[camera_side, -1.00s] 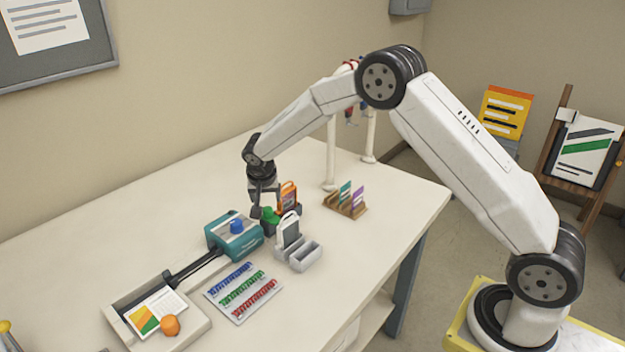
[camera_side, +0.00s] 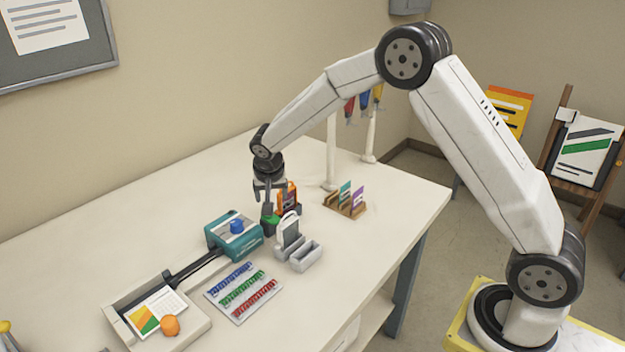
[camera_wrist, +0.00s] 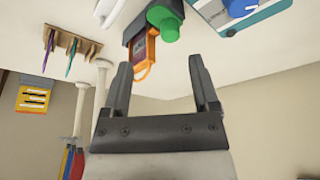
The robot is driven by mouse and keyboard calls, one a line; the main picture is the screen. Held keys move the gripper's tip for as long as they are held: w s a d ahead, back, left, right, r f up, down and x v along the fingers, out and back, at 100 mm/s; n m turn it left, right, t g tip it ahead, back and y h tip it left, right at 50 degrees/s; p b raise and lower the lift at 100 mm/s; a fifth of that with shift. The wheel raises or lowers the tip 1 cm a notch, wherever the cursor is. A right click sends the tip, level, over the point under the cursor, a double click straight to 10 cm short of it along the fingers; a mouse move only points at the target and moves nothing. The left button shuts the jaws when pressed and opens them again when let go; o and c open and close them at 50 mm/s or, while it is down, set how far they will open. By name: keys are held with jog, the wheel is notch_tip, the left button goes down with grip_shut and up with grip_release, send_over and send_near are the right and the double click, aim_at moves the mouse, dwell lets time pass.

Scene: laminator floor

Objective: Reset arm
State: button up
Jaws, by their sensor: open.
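My gripper (camera_side: 268,200) is in the side view above the table, close to the orange tag (camera_side: 287,195) and the green-knobbed holder (camera_side: 270,222). In the wrist view its two fingers (camera_wrist: 160,75) are spread with nothing between them. Beyond the fingertips, the wrist view shows the orange tag (camera_wrist: 146,50) standing in a dark holder with a green knob (camera_wrist: 168,28). In the side view the gripper partly covers the holder. I cannot tell whether a finger touches it.
The teal laminator (camera_side: 234,238) with a blue knob is left of the gripper. A white tag in a grey holder (camera_side: 305,257), a wooden card rack (camera_side: 346,208) and a comb tray (camera_side: 243,294) stand nearby. A paper tray (camera_side: 190,335) lies at front left. White posts (camera_side: 331,155) rise behind.

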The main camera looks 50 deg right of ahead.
jog(key=s+a+r+n+y, duration=0.1)
jog(key=s+n, duration=0.3)
jog(key=s, duration=0.9)
jog(key=s+a+r+n+y, duration=0.1)
jog(key=s+n, duration=0.3)
jog(key=s, duration=0.9)
jog(key=shift+s+a+y, duration=0.3)
jog(key=shift+s+a, duration=0.05)
jog(key=shift+a, duration=0.05)
